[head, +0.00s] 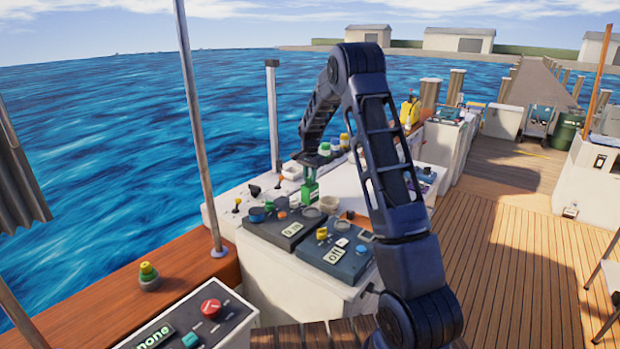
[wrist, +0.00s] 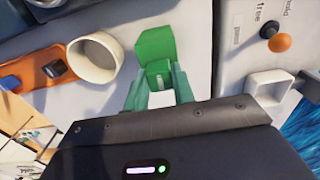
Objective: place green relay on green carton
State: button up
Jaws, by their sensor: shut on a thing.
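My gripper (wrist: 159,84) has its teal fingers shut on a small green block, the green relay (wrist: 158,70), seen in the wrist view. A larger bright green box, the green carton (wrist: 155,43), stands on the pale top just beyond the fingertips. The relay overlaps the carton's near side in this view; I cannot tell whether they touch. In the head view my arm reaches down to the console, and the green carton (head: 309,191) shows under the wrist. The relay cannot be told apart from it there.
In the wrist view a cream round cup (wrist: 95,57) and an orange tray (wrist: 45,72) with small items lie left of the carton. A white square holder (wrist: 270,87) and an orange-knobbed lever (wrist: 279,42) are on the right. Dark control boxes (head: 338,252) stand nearer in the head view.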

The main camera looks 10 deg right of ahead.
jog(key=shift+f, duration=0.15)
jog(key=o, duration=1)
